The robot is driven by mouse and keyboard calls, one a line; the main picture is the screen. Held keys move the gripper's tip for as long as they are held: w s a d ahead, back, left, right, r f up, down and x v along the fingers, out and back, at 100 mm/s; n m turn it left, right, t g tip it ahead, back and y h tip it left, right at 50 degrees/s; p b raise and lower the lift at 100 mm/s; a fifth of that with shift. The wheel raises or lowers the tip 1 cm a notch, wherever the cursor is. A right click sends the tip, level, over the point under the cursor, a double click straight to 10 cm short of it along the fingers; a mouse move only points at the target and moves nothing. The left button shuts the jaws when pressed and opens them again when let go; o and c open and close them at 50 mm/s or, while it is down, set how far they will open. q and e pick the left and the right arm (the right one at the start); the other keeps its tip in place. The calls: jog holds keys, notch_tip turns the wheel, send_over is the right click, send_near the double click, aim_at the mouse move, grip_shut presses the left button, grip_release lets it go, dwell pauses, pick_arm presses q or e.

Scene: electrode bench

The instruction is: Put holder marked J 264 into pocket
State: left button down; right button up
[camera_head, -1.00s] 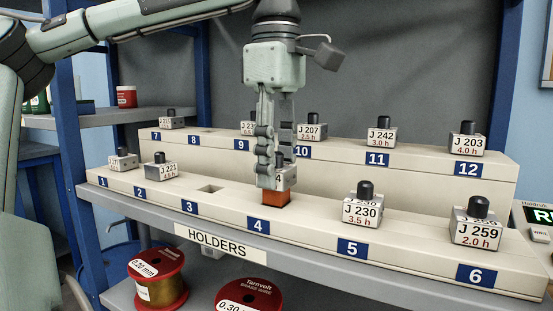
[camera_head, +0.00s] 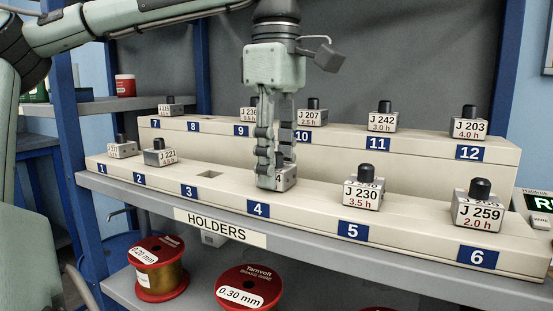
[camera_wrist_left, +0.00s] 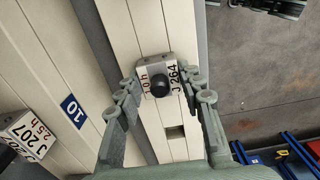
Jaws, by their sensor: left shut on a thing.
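The holder marked J 264 is a grey metal block with a black knob. In the wrist view the holder (camera_wrist_left: 157,80) lies between my fingers, its J 264 label readable. My left gripper (camera_head: 275,182) is shut on it at place 4 of the front rack. In the head view the fingers cover most of the holder (camera_head: 289,178); a grey side shows, low against the rack top, with no copper-coloured base in sight. The pocket under it is hidden. My left gripper also fills the wrist view (camera_wrist_left: 164,88). My right gripper is not in view.
The front rack (camera_head: 320,205) has an empty pocket (camera_head: 210,174) at place 3. Holder J 230 (camera_head: 362,194) stands at place 5 and J 259 (camera_head: 477,211) at place 6. The back rack (camera_head: 420,150) carries more holders close behind my gripper. Wire spools (camera_head: 249,288) sit below.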

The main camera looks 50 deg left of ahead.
pick_arm(q)
jog(key=c, duration=0.9)
grip_release()
notch_tip(320, 180, up, 8)
jog(key=shift+f, duration=0.15)
jog(key=shift+f, duration=0.1)
